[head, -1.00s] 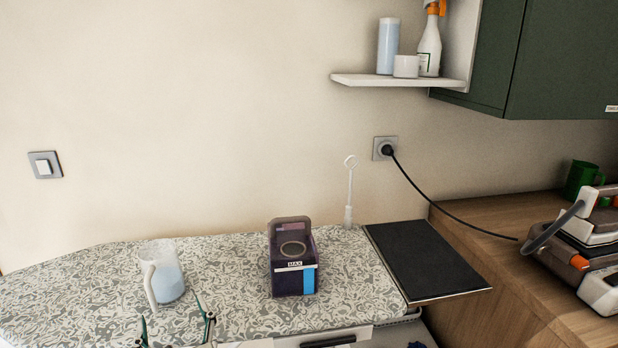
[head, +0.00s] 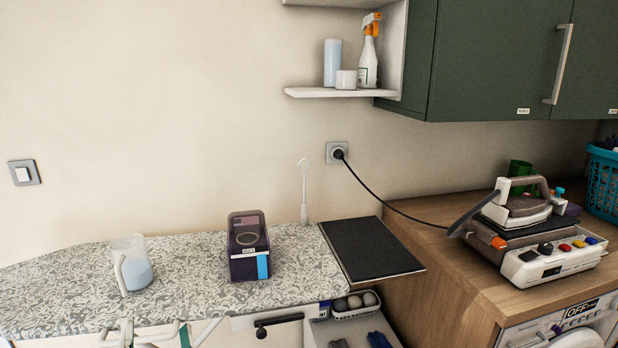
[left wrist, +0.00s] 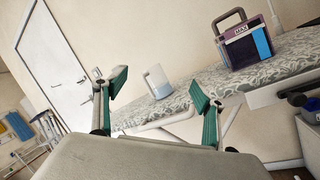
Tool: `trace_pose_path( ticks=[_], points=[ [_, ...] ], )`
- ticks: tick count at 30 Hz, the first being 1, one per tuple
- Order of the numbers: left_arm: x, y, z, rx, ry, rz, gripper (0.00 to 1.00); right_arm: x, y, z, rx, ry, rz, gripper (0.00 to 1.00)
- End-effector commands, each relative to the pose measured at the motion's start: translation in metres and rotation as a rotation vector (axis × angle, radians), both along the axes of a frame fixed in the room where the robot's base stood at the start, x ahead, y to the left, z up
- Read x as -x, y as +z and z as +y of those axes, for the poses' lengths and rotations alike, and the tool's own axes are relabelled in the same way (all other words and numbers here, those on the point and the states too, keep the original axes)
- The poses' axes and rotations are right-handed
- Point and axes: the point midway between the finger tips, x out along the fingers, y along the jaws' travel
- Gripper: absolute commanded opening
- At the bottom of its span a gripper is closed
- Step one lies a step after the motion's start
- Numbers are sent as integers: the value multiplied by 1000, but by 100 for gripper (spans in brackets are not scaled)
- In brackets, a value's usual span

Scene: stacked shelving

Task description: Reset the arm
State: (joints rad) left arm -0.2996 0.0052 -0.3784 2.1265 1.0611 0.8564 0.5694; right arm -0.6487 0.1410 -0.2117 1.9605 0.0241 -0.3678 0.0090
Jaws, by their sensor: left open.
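My left gripper (head: 155,336) shows at the bottom edge of the head view, in front of the worktop's front edge. Its two green fingers are apart with nothing between them. In the left wrist view the open gripper (left wrist: 158,92) points toward the worktop, apart from everything on it. A clear jug with pale blue contents (head: 138,272) stands on the patterned worktop (head: 195,285). A dark purple box with a handle and a blue patch (head: 248,255) stands to its right. My right gripper is not in view.
A black mat (head: 368,248) lies at the worktop's right end. An iron (head: 525,205) sits on its base on the wooden counter (head: 440,275). The worktop between jug and box is clear.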

Motion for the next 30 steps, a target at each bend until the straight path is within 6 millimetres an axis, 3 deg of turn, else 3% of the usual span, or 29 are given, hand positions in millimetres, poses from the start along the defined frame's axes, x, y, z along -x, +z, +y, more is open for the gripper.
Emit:
trace_pose_path(
  ticks=[5, 8, 9, 12, 18, 21, 25, 30],
  points=[
    [9, -35, -55, -676, -86, 160, 70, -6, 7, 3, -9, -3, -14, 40],
    [20, -86, -89, -1114, -164, 269, 70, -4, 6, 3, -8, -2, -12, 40],
    [27, -111, -99, -1285, -199, 312, 70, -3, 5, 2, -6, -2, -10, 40],
    [48, -175, -111, -1662, -291, 405, 70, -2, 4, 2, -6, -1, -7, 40],
    [101, -286, -97, -2252, -483, 538, 70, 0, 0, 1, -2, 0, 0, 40],
    [122, -318, -82, -2438, -556, 575, 70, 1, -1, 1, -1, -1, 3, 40],
    [139, -341, -69, -2569, -616, 599, 70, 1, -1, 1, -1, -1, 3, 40],
    [143, -346, -65, -2605, -632, 605, 70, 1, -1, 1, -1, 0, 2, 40]
  ],
)
